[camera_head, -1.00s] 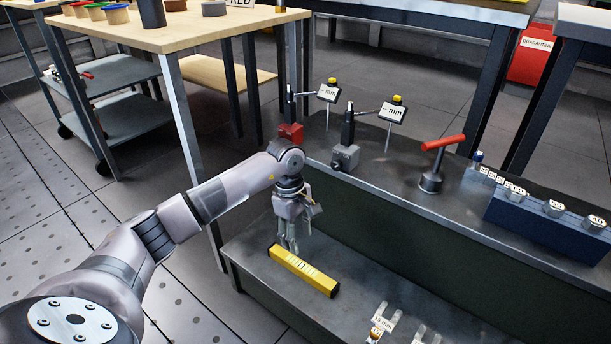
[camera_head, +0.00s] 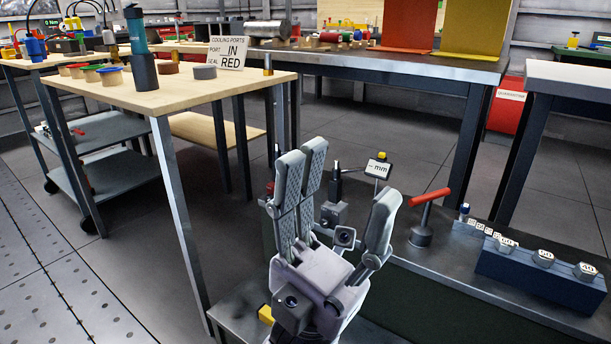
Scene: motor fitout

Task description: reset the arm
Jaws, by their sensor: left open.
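My left gripper (camera_head: 343,203) is raised close to the camera in the head view, its fingers pointing up and spread wide apart. It is open, with nothing between the fingers. It stands in front of the dark metal bench and hides part of the gauges there. My right gripper is out of view.
The bench holds a gauge with a mm display (camera_head: 377,169), a red-handled tool (camera_head: 428,198) and a blue block with hex pieces (camera_head: 540,275). A wooden table (camera_head: 190,97) stands left, with a bottle (camera_head: 139,45), small tubs and a sign (camera_head: 226,52). Open floor lies at far left.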

